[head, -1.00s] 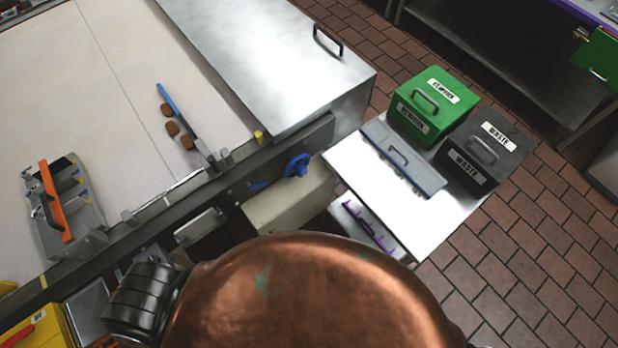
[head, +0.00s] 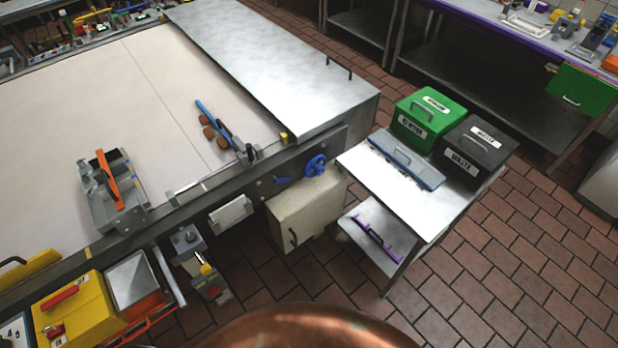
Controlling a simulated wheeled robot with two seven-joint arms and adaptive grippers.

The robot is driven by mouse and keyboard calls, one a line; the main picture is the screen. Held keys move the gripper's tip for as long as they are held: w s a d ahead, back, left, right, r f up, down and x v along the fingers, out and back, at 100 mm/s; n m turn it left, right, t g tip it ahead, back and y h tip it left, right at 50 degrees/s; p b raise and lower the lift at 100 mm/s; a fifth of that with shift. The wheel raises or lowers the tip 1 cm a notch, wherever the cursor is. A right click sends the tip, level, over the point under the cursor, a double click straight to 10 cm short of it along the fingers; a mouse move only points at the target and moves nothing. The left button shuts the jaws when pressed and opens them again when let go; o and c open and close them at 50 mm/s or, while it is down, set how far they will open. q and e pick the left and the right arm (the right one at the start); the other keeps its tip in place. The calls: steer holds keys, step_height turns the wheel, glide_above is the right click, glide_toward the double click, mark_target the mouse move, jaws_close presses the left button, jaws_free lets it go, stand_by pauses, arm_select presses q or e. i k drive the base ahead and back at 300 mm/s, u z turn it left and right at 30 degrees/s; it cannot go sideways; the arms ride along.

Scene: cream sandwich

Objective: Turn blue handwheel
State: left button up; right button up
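The blue handwheel (head: 316,165) is mounted on the side rail of the conveyor table, just above a cream box with a handle. A blue lever-like piece (head: 283,180) sits just left of it on the same rail. Nothing touches the handwheel. Neither of my grippers shows in the head view.
The cream box (head: 306,212) stands below the handwheel. To its right is a metal side table (head: 437,222) with a green box (head: 428,117), a dark waste box (head: 474,150) and a grey-blue handled tool (head: 405,160). The brick floor (head: 480,290) in front is clear.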

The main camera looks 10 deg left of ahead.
mark_target(319, 169)
steer(key=u, duration=3.6)
steer(key=k, duration=2.85)
steer(key=z, duration=1.7)
steer(key=i, duration=1)
steer(key=u, duration=0.05)
